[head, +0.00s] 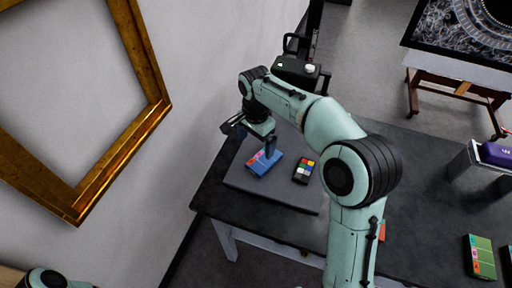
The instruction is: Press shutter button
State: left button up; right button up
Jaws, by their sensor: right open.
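A black camera (292,72) stands on a dark upright stand behind my right forearm, near the top middle. A small pale round knob (310,68) shows on its top; I cannot tell for sure that it is the shutter button. My right gripper (252,140) is open and empty. It points down over the grey mat, in front of and below the camera, apart from it. My right forearm passes close below the camera in the picture and hides part of its underside. Part of my left arm shows at the bottom left; its gripper is out of view.
A dark table (425,170) carries a grey mat (290,192) with a blue box (262,164) and a colour chart (304,170). A gilt frame (150,120) is at left. A purple object (496,154) and green box (481,257) are at right. A dark picture (465,30) stands behind.

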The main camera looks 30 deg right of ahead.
aim_at(309, 68)
jog(key=k+j, duration=0.8)
jog(key=k, duration=0.05)
